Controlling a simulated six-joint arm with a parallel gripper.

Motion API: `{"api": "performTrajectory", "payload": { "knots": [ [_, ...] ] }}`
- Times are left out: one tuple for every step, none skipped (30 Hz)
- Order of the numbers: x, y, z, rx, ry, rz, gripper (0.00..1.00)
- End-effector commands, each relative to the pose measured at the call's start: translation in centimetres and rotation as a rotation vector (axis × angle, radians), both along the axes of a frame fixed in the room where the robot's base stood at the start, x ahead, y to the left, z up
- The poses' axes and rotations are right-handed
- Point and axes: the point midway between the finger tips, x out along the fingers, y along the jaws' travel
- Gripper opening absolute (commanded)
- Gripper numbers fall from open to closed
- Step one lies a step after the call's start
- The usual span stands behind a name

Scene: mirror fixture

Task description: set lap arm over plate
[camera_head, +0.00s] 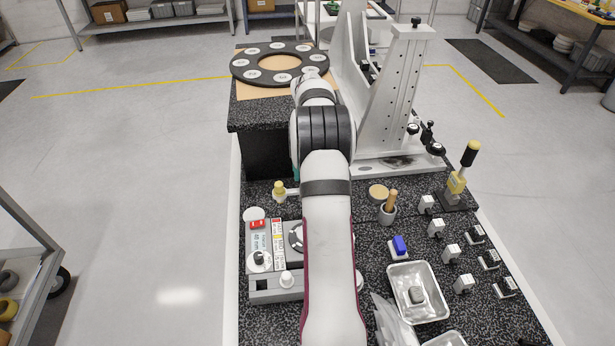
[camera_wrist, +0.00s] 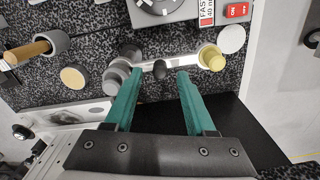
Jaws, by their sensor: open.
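My gripper (camera_wrist: 159,74) is open and empty. A round dial-like disc (camera_wrist: 160,5), possibly the plate, is cut off at the wrist view's top edge.
A grey control box (camera_head: 275,290) with a red switch stands left of my arm. A large ring (camera_head: 243,63) and tall bracket (camera_head: 385,100) stand behind.

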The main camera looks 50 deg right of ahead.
Motion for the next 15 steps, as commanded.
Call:
{"api": "performTrajectory", "payload": {
  "knots": [
    [0.0, 0.0, -0.7, 0.001, 0.002, 0.001, 0.55],
    [0.0, 0.0, -1.0, 0.001, 0.000, 0.000, 0.55],
    [0.0, 0.0, -1.3, 0.000, 0.000, 0.000, 0.55],
    [0.0, 0.0, -1.5, 0.000, 0.000, -0.001, 0.55],
    [0.0, 0.0, -1.7, 0.000, -0.001, -0.001, 0.55],
    [0.0, 0.0, -1.8, 0.000, -0.001, -0.001, 0.55],
    [0.0, 0.0, -1.9, -0.001, 0.000, -0.001, 0.55],
    [0.0, 0.0, -1.9, -0.001, 0.000, -0.001, 0.55],
    [0.0, 0.0, -2.0, -0.001, 0.000, 0.000, 0.55],
    [0.0, 0.0, -2.0, -0.001, 0.000, 0.000, 0.55],
    [0.0, 0.0, -1.9, -0.001, 0.000, 0.000, 0.55],
    [0.0, 0.0, -1.9, -0.001, 0.000, 0.000, 0.55],
    [0.0, 0.0, -1.9, -0.001, 0.000, 0.000, 0.55],
    [0.0, 0.0, -1.9, -0.001, 0.000, 0.000, 0.54],
    [0.0, 0.0, -1.9, -0.001, 0.000, 0.000, 0.46]
  ]
}}
